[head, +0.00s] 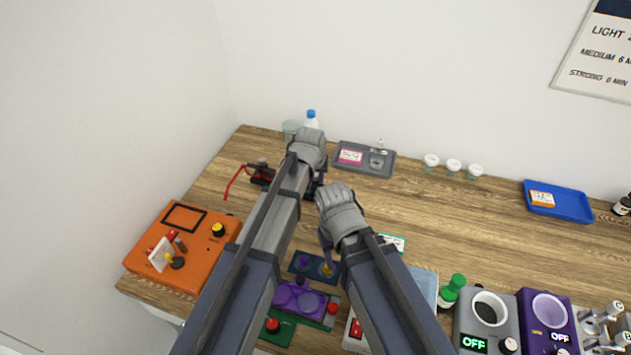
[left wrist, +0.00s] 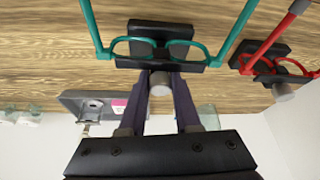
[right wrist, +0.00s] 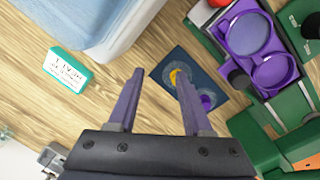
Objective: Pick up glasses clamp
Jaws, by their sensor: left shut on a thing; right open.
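A black glasses clamp (left wrist: 133,31) with teal glasses (left wrist: 180,50) in it shows in the left wrist view. My left gripper (left wrist: 160,84) is shut on its grey knob (left wrist: 160,90). I cannot tell whether the clamp touches the table. In the head view my left gripper (head: 319,182) is mostly hidden by its own wrist, and so is the clamp. A second black clamp with red glasses (left wrist: 262,48) is beside it; it also shows in the head view (head: 262,174). My right gripper (right wrist: 160,76) is open and empty above the table.
A grey tray (head: 381,171) lies behind, near a bottle (head: 311,118). An orange box (head: 150,262) is at left. A dark blue mat (right wrist: 166,64) and a purple holder (right wrist: 284,86) are near my right gripper. Bare wood (head: 455,215) lies right of the arms.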

